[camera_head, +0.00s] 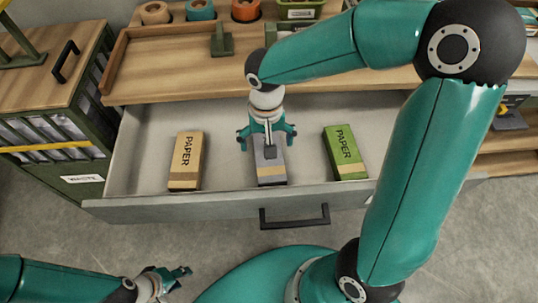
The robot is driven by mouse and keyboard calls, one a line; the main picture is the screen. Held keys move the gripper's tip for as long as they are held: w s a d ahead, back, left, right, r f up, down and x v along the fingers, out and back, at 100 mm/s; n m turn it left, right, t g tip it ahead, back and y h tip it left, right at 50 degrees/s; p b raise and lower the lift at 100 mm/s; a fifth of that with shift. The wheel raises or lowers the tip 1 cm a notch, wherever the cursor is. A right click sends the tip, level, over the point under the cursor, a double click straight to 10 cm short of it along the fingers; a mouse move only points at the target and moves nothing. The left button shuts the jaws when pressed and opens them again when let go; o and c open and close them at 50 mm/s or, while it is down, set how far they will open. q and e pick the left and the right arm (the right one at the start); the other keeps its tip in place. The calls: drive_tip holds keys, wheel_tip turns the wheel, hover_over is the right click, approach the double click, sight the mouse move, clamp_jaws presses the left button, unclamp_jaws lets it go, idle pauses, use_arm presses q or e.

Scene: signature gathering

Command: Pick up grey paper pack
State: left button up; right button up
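The grey paper pack (271,172) lies in the open drawer, between a tan pack and a green pack. My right gripper (267,146), on the arm that reaches over from the right, points down above the grey pack. Its fingers are spread, one on each side of the pack, and it covers the pack's far part. I cannot tell whether the fingers touch the pack. My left gripper (178,279) is at the lower left, in front of the drawer and away from the packs. Its fingers are small and seen at an angle, so its opening is unclear.
The tan paper pack (187,161) and the green paper pack (345,152) lie in the drawer with bare floor around them. The drawer front (190,209) has a black handle (294,217). The wooden desktop (165,81) overhangs the drawer's back. A waste cabinet (77,165) stands left.

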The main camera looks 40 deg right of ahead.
drive_tip(key=f, duration=0.5)
drive_tip(key=shift+s+d, duration=0.1)
drive_tip(key=shift+s, duration=0.1)
drive_tip(key=shift+c, duration=0.3)
drive_tip(key=c, duration=1.3)
drive_tip(key=shift+c, duration=0.6)
drive_tip(key=shift+r, duration=0.15)
